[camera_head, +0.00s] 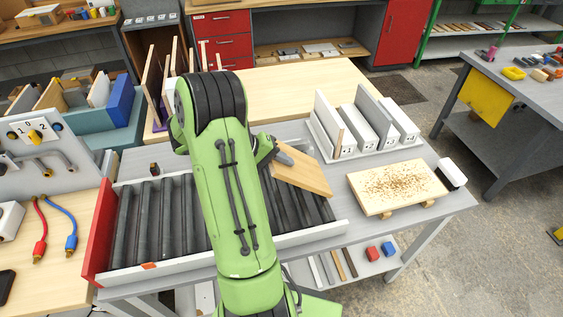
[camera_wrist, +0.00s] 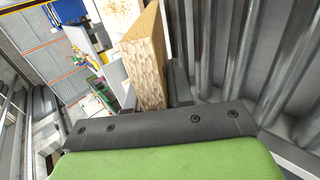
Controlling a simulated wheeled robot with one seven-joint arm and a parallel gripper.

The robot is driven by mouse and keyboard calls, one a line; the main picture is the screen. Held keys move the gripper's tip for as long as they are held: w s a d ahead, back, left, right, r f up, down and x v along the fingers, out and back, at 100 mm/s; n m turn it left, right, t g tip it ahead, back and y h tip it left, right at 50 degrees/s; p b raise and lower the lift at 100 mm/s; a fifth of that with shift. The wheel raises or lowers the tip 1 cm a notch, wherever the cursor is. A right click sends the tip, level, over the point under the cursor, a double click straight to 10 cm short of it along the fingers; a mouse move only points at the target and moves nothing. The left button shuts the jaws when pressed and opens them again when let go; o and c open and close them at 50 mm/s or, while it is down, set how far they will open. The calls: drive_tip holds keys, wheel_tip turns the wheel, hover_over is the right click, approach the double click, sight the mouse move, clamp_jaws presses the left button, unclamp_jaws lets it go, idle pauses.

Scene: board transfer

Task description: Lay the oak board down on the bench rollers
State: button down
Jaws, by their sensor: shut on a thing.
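The oak board (camera_head: 302,173) is a light-brown rectangular panel above the right end of the bench rollers (camera_head: 145,222). It is tilted, and I cannot tell whether its lower edge touches the rollers. My gripper (camera_head: 284,158) is shut on the board near its upper left edge; my green arm hides part of the gripper and the middle rollers. In the wrist view, the board (camera_wrist: 148,72) shows its rough edge face beside a dark finger, with the grey metal rollers (camera_wrist: 285,65) to the right.
A sawdust-covered panel (camera_head: 397,187) rests on small blocks right of the rollers, beside a white-and-black block (camera_head: 452,173). A white slotted rack (camera_head: 345,148) stands behind. A red end plate (camera_head: 97,235) closes the rollers' left end. Upright boards (camera_head: 152,88) stand at the back left.

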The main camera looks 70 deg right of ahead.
drive_tip(key=c, duration=0.9)
unclamp_jaws()
drive_tip(key=shift+c, duration=0.3)
drive_tip(key=w+a, duration=0.1)
drive_tip(key=w+r+p, duration=0.1)
drive_tip(key=shift+w+a+r, duration=0.1)
drive_tip(key=shift+w+a, duration=0.25)
drive_tip(key=shift+w, duration=0.05)
drive_tip(key=shift+o, duration=0.6)
drive_tip(key=shift+s, duration=0.1)
drive_tip(key=o, duration=0.4)
drive_tip(key=shift+o, duration=0.2)
wheel_tip(320, 180, up, 7)
drive_tip(key=w+a+p, duration=0.1)
drive_tip(key=w+p, duration=0.1)
drive_tip(key=p, duration=0.4)
drive_tip(key=shift+p, duration=0.35)
